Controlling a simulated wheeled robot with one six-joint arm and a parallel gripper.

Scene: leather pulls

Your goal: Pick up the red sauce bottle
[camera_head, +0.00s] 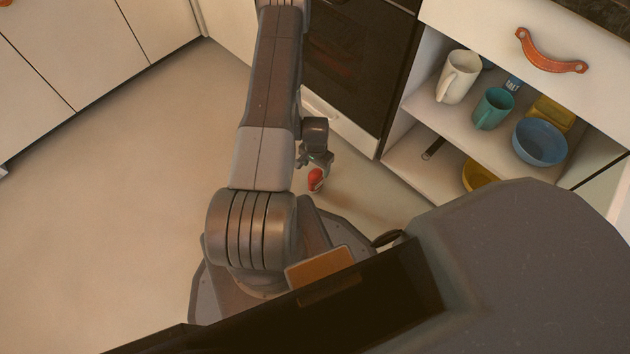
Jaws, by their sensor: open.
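A small red object, likely the red sauce bottle (315,180), shows just below my gripper (316,163) near the middle of the view. It appears small, with a paler part around it, and my arm beside it may hide some of it. My gripper points down and is open, with its fingers right at or just above the red object. I cannot tell whether they touch it.
An open cabinet (400,158) at the right holds a white mug (457,77), a teal mug (493,108), a blue bowl (539,142) and a yellow bowl (478,176). A dark oven (355,65) stands behind the gripper. The floor (130,200) at left is clear.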

